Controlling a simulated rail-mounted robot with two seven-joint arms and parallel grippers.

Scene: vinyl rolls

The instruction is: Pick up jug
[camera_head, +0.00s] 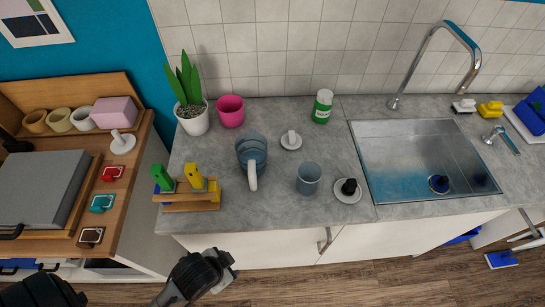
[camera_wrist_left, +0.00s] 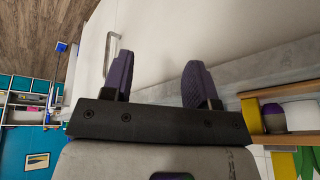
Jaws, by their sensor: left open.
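The jug (camera_head: 251,152) is a blue-grey, see-through vessel with a pale handle that faces the front of the counter. It stands upright on the grey worktop, behind and to the right of a wooden rack. My left gripper (camera_head: 225,279) is low in front of the cabinet, below the counter edge and well apart from the jug. In the left wrist view its two dark fingers (camera_wrist_left: 160,78) are spread with nothing between them, before a white cabinet front. The jug is not seen in the wrist view. My right gripper is not in view.
A wooden rack (camera_head: 190,206) with green and yellow-handled tools stands left of the jug. A blue-grey cup (camera_head: 308,178) stands to its right. The sink (camera_head: 405,200) is at right.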

